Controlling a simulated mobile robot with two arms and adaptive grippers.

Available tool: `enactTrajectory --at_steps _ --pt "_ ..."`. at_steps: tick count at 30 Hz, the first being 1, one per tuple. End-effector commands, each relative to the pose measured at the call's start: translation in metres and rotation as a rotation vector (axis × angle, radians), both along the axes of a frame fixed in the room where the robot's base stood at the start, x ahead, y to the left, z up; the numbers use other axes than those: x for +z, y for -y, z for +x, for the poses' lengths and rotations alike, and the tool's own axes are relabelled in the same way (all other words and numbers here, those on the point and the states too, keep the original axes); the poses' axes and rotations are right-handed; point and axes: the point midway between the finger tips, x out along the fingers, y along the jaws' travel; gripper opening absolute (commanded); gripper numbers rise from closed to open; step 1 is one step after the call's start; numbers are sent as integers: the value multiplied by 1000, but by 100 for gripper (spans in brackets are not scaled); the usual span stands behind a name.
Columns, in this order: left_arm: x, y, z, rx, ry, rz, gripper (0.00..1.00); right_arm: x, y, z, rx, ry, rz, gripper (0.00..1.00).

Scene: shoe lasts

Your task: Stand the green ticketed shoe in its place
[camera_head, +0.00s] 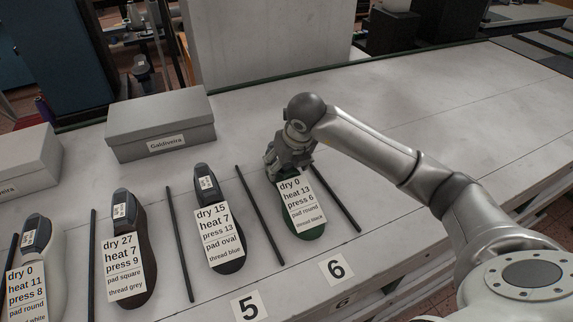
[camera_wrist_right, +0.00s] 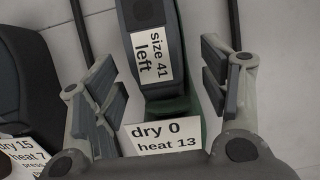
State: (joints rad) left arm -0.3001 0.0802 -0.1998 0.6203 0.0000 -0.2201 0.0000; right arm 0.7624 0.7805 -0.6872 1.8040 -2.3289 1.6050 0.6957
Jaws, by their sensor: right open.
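The green shoe (camera_head: 309,229) stands on the white bench between two dark rods, behind the number 6 card (camera_head: 336,267). Its ticket (camera_head: 301,200) reads dry 0, heat 13, press 6, pad round, thread black. My right gripper (camera_head: 272,160) is at the heel end of the shoe and hides part of it. In the right wrist view my right gripper (camera_wrist_right: 158,85) is open, its fingers on either side of the dark last (camera_wrist_right: 172,88) marked size 41 left, with gaps showing. The green shoe (camera_wrist_right: 180,106) shows below the last there. My left gripper is not in view.
Several other ticketed shoes stand to the left, the nearest a dark one (camera_head: 229,258) behind the number 5 card (camera_head: 249,307). Dark rods (camera_head: 258,214) separate the places. A grey box (camera_head: 160,125) stands behind. The bench (camera_head: 440,110) is clear at the back right.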

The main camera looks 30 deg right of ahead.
Motion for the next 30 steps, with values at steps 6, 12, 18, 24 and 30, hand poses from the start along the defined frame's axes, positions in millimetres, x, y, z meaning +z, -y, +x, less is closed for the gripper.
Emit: enactTrajectory --at_steps 6,12,18,24,30 --pt "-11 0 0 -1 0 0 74 42 0 -16 1 9 -2 69" --pt "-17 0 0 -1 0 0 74 79 -2 -32 2 7 -1 69" --pt "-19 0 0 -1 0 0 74 101 -2 -41 0 4 0 69" --pt "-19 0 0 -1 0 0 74 105 -2 -44 1 1 -1 69" --pt "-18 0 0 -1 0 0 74 105 -2 -43 0 2 -1 69"
